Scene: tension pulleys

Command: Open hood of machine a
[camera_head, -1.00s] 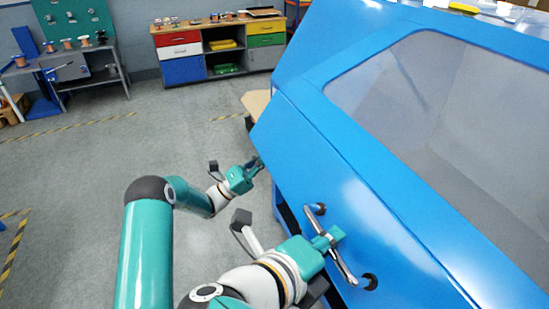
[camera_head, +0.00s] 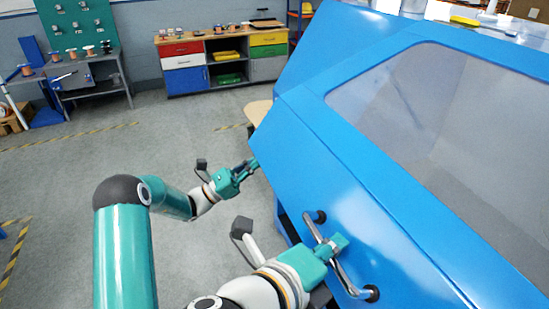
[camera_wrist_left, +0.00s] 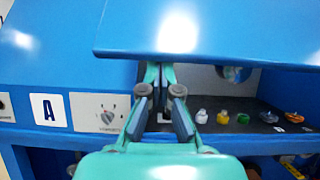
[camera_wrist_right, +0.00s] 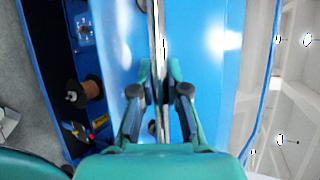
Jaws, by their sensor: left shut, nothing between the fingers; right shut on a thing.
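Machine A's blue hood (camera_head: 330,165) has a large clear window. Its lower edge (camera_wrist_left: 220,54) stands apart from the machine body, which carries a white "A" label (camera_wrist_left: 48,110) in the left wrist view. A metal bar handle (camera_head: 346,278) is on the hood's front. My right gripper (camera_head: 333,244) is shut around this bar, which runs between its fingers in the right wrist view (camera_wrist_right: 160,95). My left gripper (camera_head: 250,165) is shut and empty at the hood's lower left corner. Its fingertips (camera_wrist_left: 160,72) are at the hood's edge; I cannot tell if they touch it.
A drawer cabinet (camera_head: 184,62) and a pegboard bench (camera_head: 78,75) stand at the back. The floor (camera_head: 90,160) on the left is clear.

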